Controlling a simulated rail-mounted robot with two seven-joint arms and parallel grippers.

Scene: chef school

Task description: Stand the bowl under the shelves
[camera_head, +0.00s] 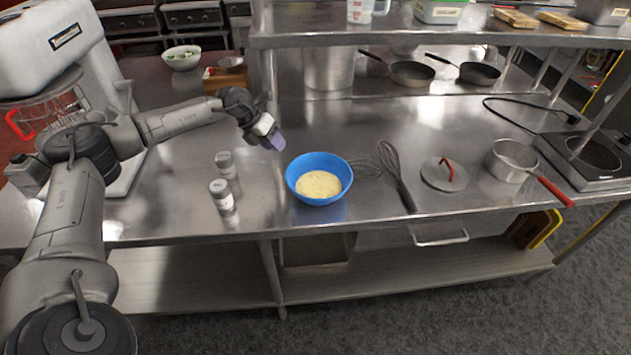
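A blue bowl (318,161) with a pale yellow filling stands upright on the steel counter (440,119), near its front edge. The raised steel shelf (420,38) runs along the back of the counter, with room under it. My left gripper (273,141) hangs above the counter, up and to the left of the blue bowl and apart from it. Its purple fingertips show, but I cannot tell whether they are open. It appears to hold nothing. My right gripper is not in view.
Two shakers (222,195) stand left of the bowl. A whisk (397,178) lies just right of it, then a lid (444,174) and a saucepan (511,160). A steel pot (328,70) and two frying pans (411,74) stand at the back. The counter behind the bowl is clear.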

